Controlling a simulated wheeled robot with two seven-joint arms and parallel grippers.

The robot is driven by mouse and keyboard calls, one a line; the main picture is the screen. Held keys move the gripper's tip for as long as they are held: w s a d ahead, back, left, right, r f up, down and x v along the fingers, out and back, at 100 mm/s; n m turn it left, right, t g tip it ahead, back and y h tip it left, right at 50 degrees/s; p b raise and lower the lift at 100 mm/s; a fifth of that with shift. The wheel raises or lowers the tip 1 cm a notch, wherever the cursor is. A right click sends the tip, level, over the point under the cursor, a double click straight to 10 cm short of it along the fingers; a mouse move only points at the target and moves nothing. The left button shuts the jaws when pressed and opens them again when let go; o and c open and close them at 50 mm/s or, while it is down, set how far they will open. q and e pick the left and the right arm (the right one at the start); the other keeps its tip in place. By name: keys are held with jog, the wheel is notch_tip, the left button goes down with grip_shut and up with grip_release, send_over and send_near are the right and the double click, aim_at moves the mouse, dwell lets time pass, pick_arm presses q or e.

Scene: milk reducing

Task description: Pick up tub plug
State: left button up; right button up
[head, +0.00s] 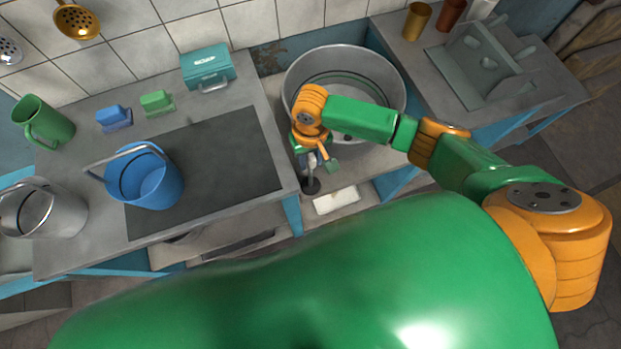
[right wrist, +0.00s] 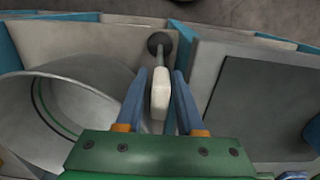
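The tub plug shows in the right wrist view as a pale handle (right wrist: 160,88) on a thin grey rod with a dark round end (right wrist: 160,43). In the head view its dark round end (head: 311,186) is low beside the metal tub (head: 390,88), outside it. My right gripper (head: 313,160) is over the plug. In the right wrist view its two blue fingers (right wrist: 161,92) stand on either side of the handle, with narrow gaps showing. The fingers look open around the handle, not pressed on it. My left gripper is not in view.
The left counter (head: 262,100) holds a blue bucket (head: 160,190), a metal pot (head: 70,212), a green jug (head: 60,127) and a teal box (head: 207,65). A small white slab (head: 337,201) lies near the plug. A grey rack (head: 482,72) stands on the right counter.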

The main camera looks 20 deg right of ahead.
grip_shut()
dwell(1.2)
